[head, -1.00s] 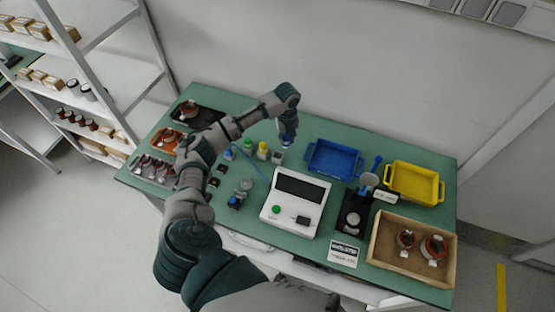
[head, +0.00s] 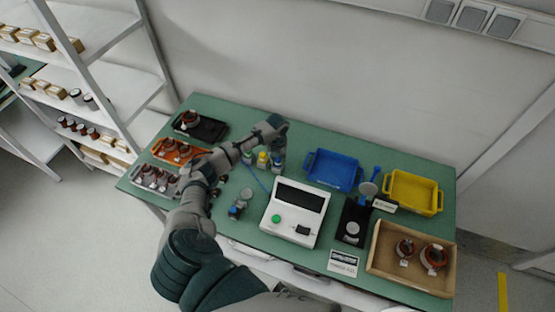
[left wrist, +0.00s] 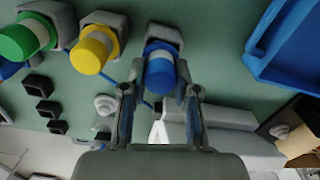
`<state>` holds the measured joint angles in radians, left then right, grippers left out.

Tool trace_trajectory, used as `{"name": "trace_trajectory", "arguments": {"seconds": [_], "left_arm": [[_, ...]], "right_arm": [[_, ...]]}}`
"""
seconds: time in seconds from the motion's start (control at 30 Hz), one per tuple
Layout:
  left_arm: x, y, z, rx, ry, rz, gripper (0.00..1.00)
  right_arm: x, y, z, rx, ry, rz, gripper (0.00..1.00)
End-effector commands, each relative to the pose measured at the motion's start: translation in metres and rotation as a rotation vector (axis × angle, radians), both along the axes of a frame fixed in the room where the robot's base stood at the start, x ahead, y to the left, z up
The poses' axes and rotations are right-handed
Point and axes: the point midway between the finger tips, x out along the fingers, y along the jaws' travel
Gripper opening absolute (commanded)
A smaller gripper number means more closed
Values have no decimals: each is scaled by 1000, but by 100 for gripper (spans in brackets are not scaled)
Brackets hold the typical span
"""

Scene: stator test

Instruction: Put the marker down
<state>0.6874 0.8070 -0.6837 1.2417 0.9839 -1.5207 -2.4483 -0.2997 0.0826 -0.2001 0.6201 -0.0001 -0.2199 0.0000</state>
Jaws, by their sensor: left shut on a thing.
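My left gripper (head: 279,158) is at the back of the green bench, beside the yellow marker (head: 262,158). In the left wrist view, the left gripper (left wrist: 158,90) is shut on a blue marker (left wrist: 160,70). The blue marker is at a grey square holder (left wrist: 163,34); whether it is fully seated I cannot tell. The yellow marker (left wrist: 92,52) and a green marker (left wrist: 25,38) stand in their own grey holders to the left. My right gripper is not in view.
A blue bin (head: 333,168) stands right of the gripper, with a yellow bin (head: 412,192) beyond. A white tester (head: 295,211) stands in front. Black, orange and grey trays are at the left. A wooden box (head: 385,262) is at the front right.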

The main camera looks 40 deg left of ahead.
Motion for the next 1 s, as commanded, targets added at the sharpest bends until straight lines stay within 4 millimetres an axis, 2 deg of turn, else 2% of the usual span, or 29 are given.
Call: {"name": "trace_trajectory", "arguments": {"seconds": [0.5, 0.53, 0.6, 0.87, 1.0], "left_arm": [[0, 0, -10, 0, -1, 0, 0], [0, 0, -9, 0, -1, 0, 37], [0, 0, -9, 0, -1, 0, 54], [0, 0, -9, 0, -1, 0, 55], [0, 0, -1, 1, -2, 0, 55]], "right_arm": [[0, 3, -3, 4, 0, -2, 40], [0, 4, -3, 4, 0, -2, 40], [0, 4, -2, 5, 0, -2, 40], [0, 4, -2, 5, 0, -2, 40], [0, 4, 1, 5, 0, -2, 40]]}}
